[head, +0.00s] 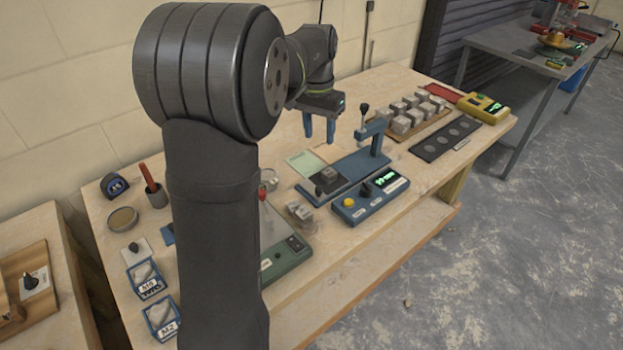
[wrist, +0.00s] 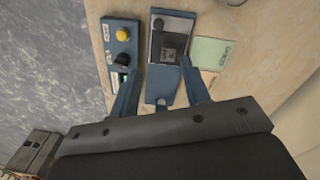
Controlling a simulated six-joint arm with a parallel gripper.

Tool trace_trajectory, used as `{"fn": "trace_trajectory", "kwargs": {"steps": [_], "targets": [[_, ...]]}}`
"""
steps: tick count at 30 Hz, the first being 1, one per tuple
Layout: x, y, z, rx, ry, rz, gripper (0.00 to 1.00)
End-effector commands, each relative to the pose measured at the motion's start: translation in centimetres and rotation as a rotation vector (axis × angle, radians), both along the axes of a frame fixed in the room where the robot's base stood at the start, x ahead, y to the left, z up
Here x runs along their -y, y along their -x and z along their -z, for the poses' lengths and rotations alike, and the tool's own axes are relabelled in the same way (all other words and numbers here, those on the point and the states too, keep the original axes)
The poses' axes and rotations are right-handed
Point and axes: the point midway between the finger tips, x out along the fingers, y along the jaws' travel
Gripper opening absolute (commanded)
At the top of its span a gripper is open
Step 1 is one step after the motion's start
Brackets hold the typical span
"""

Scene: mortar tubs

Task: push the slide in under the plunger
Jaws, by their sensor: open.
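The press has a long blue base (head: 352,172) with an upright post and a black-knobbed plunger (head: 364,110) at its right end in the head view. The dark slide (head: 318,187) lies at the base's other end, out from under the plunger, with a grey block (head: 328,175) on it. In the wrist view the slide (wrist: 157,54) shows its black knob at the far end and the block near its middle. My gripper (head: 319,137) is open and empty, above the base between slide and plunger. Its fingers (wrist: 160,66) straddle the base in the wrist view, where the plunger is hidden.
A blue control box (head: 370,199) with a yellow button stands beside the base. A green card (head: 305,163) lies on the other side. Grey blocks on a board (head: 408,116) and a dark holed strip (head: 446,137) lie to the right. My arm hides part of the bench.

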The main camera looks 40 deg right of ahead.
Motion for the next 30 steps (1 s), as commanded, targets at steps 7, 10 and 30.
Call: {"fn": "trace_trajectory", "kwargs": {"steps": [7,10,30], "targets": [[-1.1,0.3,1.0,-0.012,-0.002,-0.097,0.43],[-1.1,0.4,2.7,-0.013,-0.003,-0.095,0.43],[-0.7,1.0,15.9,-0.012,-0.001,-0.092,0.43]]}}
